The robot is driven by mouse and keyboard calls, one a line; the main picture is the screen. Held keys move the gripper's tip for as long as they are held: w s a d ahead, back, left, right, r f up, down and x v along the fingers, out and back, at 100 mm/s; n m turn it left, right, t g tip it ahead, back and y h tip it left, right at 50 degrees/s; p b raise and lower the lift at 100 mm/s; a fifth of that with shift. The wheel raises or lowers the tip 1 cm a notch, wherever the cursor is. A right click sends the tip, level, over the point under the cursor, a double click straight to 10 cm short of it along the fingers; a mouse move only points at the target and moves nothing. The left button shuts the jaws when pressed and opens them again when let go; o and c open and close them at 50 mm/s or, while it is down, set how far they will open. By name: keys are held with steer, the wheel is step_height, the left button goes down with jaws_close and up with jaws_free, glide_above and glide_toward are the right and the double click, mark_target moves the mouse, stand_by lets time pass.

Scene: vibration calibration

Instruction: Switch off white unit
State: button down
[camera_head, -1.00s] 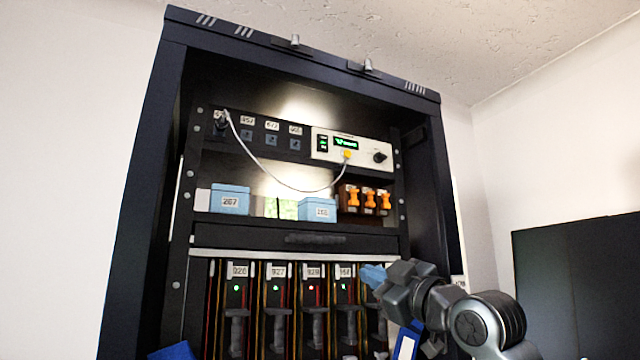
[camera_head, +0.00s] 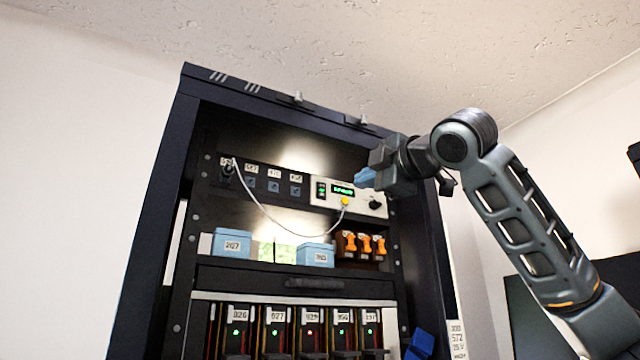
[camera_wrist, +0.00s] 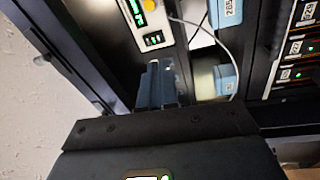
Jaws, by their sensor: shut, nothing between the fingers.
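The white unit (camera_head: 330,198) sits at the right end of the rack's upper shelf. It has a lit green display, green-lit switches (camera_head: 321,190) on its left side, a yellow plug with a white cable, and a dark knob at the right. In the wrist view the white unit (camera_wrist: 146,22) is at the top, with its switches (camera_wrist: 153,39) just beyond my fingers. My gripper (camera_head: 362,178) is shut and empty, with blue fingertips in front of the unit's upper right. In the wrist view its fingers (camera_wrist: 158,82) point toward the switches; I cannot tell whether they touch.
A dark panel with several small numbered switches (camera_head: 272,184) is left of the unit. Blue boxes (camera_head: 232,243) and orange-handled parts (camera_head: 365,243) stand on the shelf below. The white cable (camera_head: 285,229) hangs between panel and unit. The rack's right post (camera_head: 425,260) is close to my arm.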

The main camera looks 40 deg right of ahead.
steer(key=a+r, duration=0.1)
steer(key=s+a+r+n+h, duration=0.1)
steer(key=shift+s+r, duration=0.2)
steer(key=shift+r, duration=0.1)
steer(key=shift+w, duration=0.1)
steer(key=p, duration=0.4)
glide_toward(322, 186)
steer(key=x, duration=0.5)
steer(key=shift+w+r, duration=0.1)
steer(key=shift+r, duration=0.15)
steer(key=shift+x, duration=0.8)
